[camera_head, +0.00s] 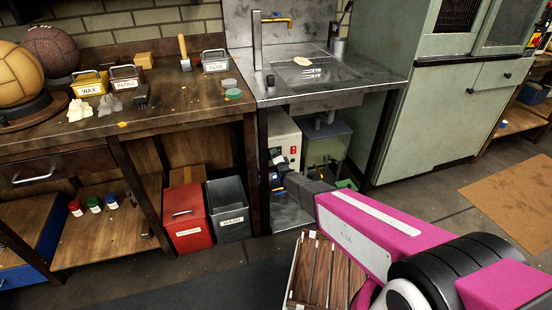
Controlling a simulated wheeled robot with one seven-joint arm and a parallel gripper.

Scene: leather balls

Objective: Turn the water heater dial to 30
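The water heater (284,133), a whitish box with small red and dark marks on its front, stands under the steel sink counter. My magenta arm reaches in from the lower right, and my dark gripper (282,172) is at the heater's lower front. The fingertips are small and dark against the heater, so I cannot tell whether they are open, shut or touching it. I cannot make out the dial or its setting; my gripper covers part of the heater's lower front.
A greenish tank (328,143) stands right of the heater under the sink (312,72). A red bin (187,217) and a grey bin (229,208) stand to the left. A slatted wooden crate (322,272) is below my arm. A green cabinet (432,120) stands at right.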

